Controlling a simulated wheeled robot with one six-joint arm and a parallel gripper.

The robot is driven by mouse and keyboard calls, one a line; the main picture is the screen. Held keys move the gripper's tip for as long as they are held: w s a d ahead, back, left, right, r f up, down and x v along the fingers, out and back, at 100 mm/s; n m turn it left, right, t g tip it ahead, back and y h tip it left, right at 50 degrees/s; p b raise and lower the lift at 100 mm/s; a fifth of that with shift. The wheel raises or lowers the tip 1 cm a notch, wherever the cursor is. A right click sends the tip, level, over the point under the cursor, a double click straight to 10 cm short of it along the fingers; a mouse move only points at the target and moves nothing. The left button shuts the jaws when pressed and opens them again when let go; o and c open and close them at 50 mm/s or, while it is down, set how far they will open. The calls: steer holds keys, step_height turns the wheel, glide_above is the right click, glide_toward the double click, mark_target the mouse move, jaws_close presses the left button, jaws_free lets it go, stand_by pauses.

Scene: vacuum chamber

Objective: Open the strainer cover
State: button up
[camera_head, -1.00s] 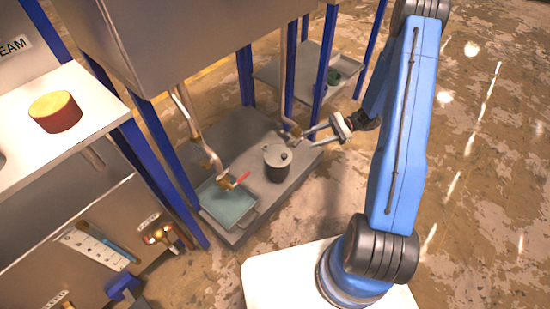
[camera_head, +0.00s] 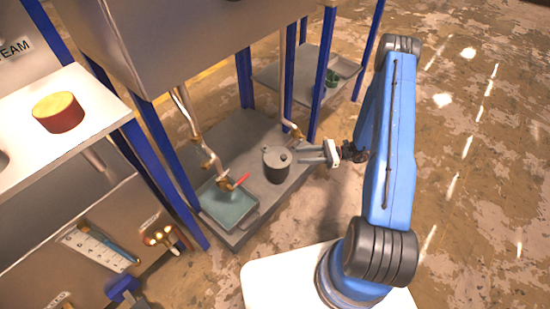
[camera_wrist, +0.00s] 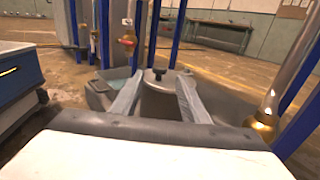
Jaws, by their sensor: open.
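The strainer (camera_head: 277,170) is a grey pot standing on the low grey platform under the chamber. Its cover (camera_head: 276,156) lies on top, with a small dark knob at the right side. In the wrist view the cover (camera_wrist: 159,84) with its dark knob (camera_wrist: 159,73) shows ahead, between and beyond my fingertips. My gripper (camera_head: 300,155) is just right of the strainer, at about the height of the cover. Its two fingers are spread apart and empty; in the wrist view the gripper (camera_wrist: 157,98) frames the pot. I cannot tell whether a finger touches it.
A teal basin (camera_head: 229,207) stands left of the strainer, under a pipe with a red-handled valve (camera_head: 239,180). Blue posts (camera_head: 325,75) and another pipe (camera_head: 292,127) stand close behind the strainer. The floor to the right is clear.

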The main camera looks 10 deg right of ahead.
mark_target(275, 161)
steer(key=a, duration=0.4)
steer(key=w+a, duration=0.1)
steer(key=a, duration=0.3)
steer(key=w+a, duration=0.1)
steer(key=a, duration=0.3)
steer(key=shift+a, duration=0.4)
steer(key=shift+c, duration=0.2)
jaws_close()
